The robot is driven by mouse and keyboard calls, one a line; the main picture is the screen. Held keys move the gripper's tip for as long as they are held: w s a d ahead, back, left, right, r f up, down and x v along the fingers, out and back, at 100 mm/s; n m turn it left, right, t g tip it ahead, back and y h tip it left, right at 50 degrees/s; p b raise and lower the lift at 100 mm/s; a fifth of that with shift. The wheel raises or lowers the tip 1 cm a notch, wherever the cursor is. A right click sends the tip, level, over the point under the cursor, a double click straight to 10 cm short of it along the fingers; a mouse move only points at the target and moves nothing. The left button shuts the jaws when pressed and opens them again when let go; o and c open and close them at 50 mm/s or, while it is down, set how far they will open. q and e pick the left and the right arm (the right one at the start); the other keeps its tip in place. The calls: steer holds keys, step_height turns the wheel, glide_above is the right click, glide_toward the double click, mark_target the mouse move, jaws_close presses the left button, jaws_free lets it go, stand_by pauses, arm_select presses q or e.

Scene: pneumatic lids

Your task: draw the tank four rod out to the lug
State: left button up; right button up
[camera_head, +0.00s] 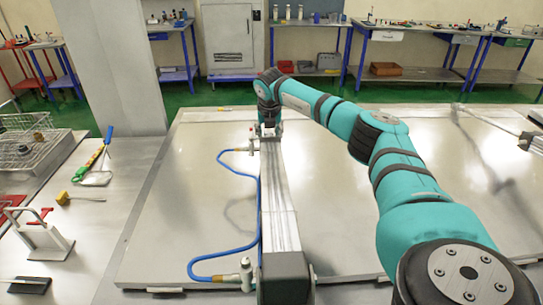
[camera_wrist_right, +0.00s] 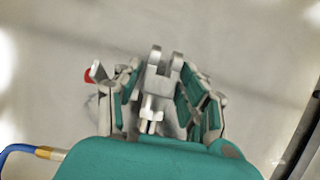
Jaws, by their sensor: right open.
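A long silver pneumatic cylinder (camera_head: 280,205) with a black end block (camera_head: 286,276) lies on a large pale lid (camera_head: 370,215). At its far end, my right gripper (camera_head: 268,130) is low over the rod end, partly hidden by my arm. In the right wrist view, my right gripper (camera_wrist_right: 162,78) is open. Its two teal-padded fingers stand on either side of a grey forked rod end (camera_wrist_right: 165,66) with a nut (camera_wrist_right: 151,112) behind it. Gaps show between fingers and fork. I cannot pick out the lug. My left gripper is out of view.
A blue hose (camera_head: 221,166) with brass fittings runs along the cylinder's left side. Another metal fitting (camera_head: 532,142) shows at the right edge. Tools and a wire basket (camera_head: 40,150) lie on the left bench. The lid left of the hose is clear.

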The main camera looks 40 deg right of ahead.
jaws_close()
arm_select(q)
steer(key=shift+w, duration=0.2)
arm_select(e)
steer(key=shift+w+d, duration=0.15)
